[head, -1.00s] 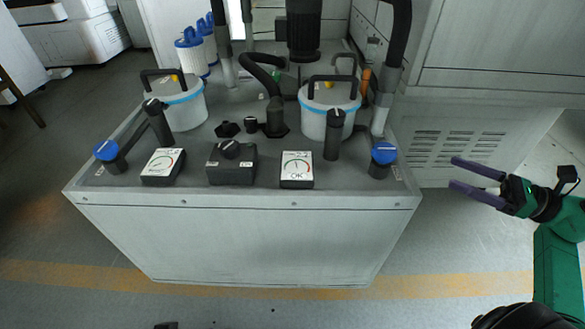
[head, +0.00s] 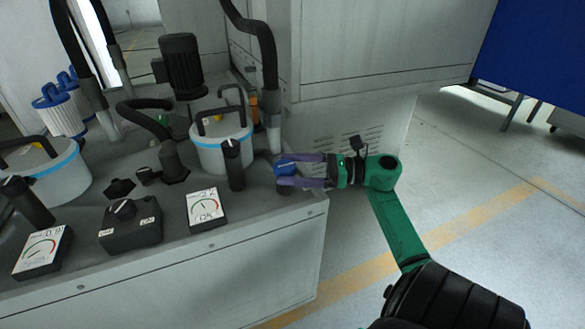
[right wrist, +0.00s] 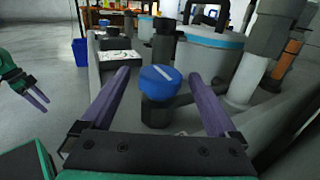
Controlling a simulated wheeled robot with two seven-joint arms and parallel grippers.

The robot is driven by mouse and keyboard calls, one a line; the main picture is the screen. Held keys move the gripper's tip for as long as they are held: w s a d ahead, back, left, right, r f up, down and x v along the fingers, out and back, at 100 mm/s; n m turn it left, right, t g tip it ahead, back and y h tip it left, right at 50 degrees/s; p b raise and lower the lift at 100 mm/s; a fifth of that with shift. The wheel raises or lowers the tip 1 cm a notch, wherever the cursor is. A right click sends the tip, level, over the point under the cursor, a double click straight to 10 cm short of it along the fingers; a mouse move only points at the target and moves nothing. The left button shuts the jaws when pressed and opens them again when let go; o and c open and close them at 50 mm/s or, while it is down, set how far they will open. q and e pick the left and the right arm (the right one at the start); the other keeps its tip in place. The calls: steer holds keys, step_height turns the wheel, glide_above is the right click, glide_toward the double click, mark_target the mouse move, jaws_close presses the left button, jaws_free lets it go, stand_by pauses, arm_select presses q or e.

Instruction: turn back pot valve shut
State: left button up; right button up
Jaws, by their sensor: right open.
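The blue valve knob (head: 284,168) stands on a dark fitting at the right corner of the grey unit's top. In the right wrist view the knob (right wrist: 160,79) has a white line across it, slanting. My right gripper (head: 294,170) is open, its purple fingers on either side of the knob; I cannot tell whether they touch it. The white pot (head: 222,150) with a blue band and black handle stands behind the knob, to its left. My left gripper (right wrist: 38,97) shows at the left of the right wrist view, fingers apart and empty.
A gauge box marked OK (head: 206,208) and a black upright handle (head: 233,165) stand left of the knob. A second pot (head: 60,180), a switch box (head: 130,222) and another gauge (head: 43,250) are farther left. Open floor lies to the right.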

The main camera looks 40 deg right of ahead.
steer(key=c, duration=1.4)
